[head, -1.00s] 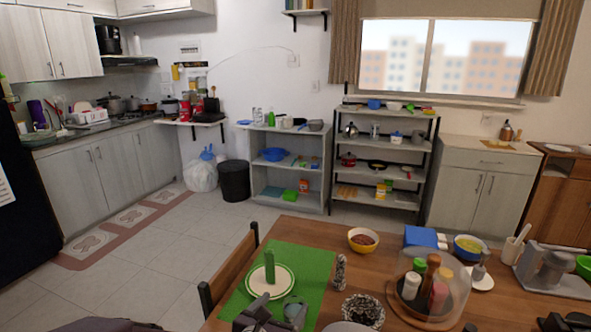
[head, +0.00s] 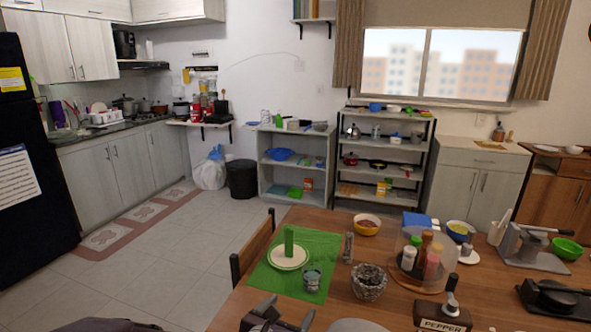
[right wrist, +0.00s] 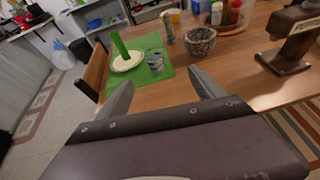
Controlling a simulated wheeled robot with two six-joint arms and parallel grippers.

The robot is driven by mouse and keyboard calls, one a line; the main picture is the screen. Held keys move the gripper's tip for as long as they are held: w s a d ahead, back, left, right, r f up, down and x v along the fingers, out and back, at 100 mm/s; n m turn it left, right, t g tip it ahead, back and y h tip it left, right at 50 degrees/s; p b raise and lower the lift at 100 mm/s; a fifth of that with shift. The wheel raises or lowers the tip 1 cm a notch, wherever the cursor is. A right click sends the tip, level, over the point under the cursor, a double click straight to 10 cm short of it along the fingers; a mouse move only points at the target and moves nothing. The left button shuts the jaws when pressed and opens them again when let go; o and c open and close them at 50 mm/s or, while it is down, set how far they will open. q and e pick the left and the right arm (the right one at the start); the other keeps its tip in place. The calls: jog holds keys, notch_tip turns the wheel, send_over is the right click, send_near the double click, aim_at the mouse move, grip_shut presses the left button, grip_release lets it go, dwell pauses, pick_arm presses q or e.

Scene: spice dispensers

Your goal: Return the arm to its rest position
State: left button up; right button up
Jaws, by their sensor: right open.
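My right gripper (head: 287,312) is at the bottom of the head view, near the front of the table. Its jaws are apart with nothing between them, as the right wrist view (right wrist: 160,84) also shows. Just beyond it, a small grey tin (head: 312,281) stands upright on the green mat (head: 268,283), apart from the fingers. A cream plate (head: 287,262) with a green upright block (head: 289,240) is on the same mat. A stand labelled PEPPER (head: 445,318) is at the front right. My left gripper is not in view.
On the wooden table (head: 400,300) stand a patterned stone bowl (head: 369,281), a speckled shaker (head: 348,248) and a domed tray of bottles (head: 425,285). A chair (head: 257,248) is at the left edge. A black appliance (head: 553,298) lies far right.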

jog(key=d+f+m+g+h, duration=0.1)
jog(key=d+f+m+g, duration=0.25)
jog(key=d, duration=0.35)
jog(key=s+d+f+m+g+y, duration=0.35)
jog(key=s+d+m, duration=0.3)
jog(key=m, duration=0.65)
jog(key=s+d+f+m+g+y, duration=0.3)
jog(key=s+d+m, duration=0.35)
jog(key=m, duration=0.65)
pick_arm(q)
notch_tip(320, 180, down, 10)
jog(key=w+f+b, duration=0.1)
jog(key=b, duration=0.9)
pick_arm(e)
notch_tip(320, 180, down, 12)
jog(key=s+m+g, duration=0.1)
jog(key=s+m, duration=0.1)
pick_arm(q)
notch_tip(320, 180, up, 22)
jog(key=p, duration=2.1)
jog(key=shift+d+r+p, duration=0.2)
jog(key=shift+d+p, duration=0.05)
jog(key=shift+p, duration=0.05)
pick_arm(e)
notch_tip(320, 180, up, 22)
